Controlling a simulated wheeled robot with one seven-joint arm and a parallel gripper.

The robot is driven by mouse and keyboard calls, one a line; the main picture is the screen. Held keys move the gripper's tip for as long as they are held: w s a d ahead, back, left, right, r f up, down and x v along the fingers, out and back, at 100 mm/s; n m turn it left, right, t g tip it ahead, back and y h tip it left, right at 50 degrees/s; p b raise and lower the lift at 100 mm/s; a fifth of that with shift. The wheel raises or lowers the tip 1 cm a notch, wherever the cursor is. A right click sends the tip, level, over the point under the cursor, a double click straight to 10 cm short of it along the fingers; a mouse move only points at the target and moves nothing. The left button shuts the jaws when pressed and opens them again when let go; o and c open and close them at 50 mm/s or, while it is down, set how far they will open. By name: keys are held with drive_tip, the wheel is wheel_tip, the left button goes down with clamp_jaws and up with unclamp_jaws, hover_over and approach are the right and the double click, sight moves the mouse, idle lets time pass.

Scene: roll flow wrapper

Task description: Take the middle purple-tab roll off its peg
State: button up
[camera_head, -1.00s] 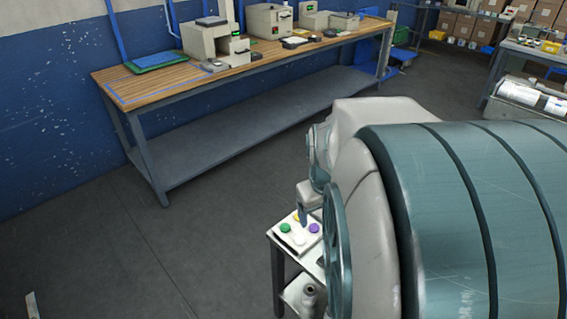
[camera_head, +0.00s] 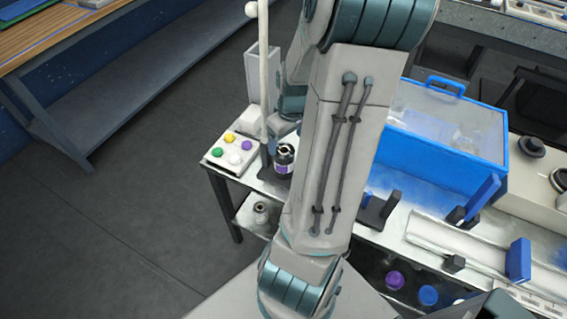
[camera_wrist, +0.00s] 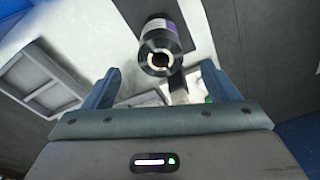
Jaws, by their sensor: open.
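A dark roll with a purple-and-white label (camera_head: 284,160) stands on the machine top beside my arm in the head view. In the wrist view a dark roll with a purple-and-white label (camera_wrist: 160,45) shows its pale, notched core end toward me. My gripper (camera_wrist: 160,72) is open, its two blue fingers spread with the roll's near end between and slightly beyond their tips. Whether they touch it I cannot tell. In the head view my arm hides the gripper. Which roll is the middle one, and its peg, I cannot make out.
A button panel (camera_head: 233,152) with coloured buttons and a pale upright post (camera_head: 264,70) stand close to the roll. A blue-framed clear cover (camera_head: 445,125) is right of my arm. Purple (camera_head: 394,280) and blue (camera_head: 428,295) round pieces sit low in front. Floor at left is clear.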

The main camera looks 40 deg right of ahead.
sight(284, 155)
drive_tip(key=f, duration=0.2)
drive_tip(key=w+f+b, duration=0.1)
drive_tip(key=f, duration=0.5)
drive_tip(key=shift+w+f+b, duration=0.15)
drive_tip(key=shift+f+b, duration=0.05)
drive_tip(key=shift+b, duration=0.2)
drive_tip(key=c, duration=1.2)
drive_tip(key=shift+c, duration=0.5)
drive_tip(key=shift+r, duration=0.2)
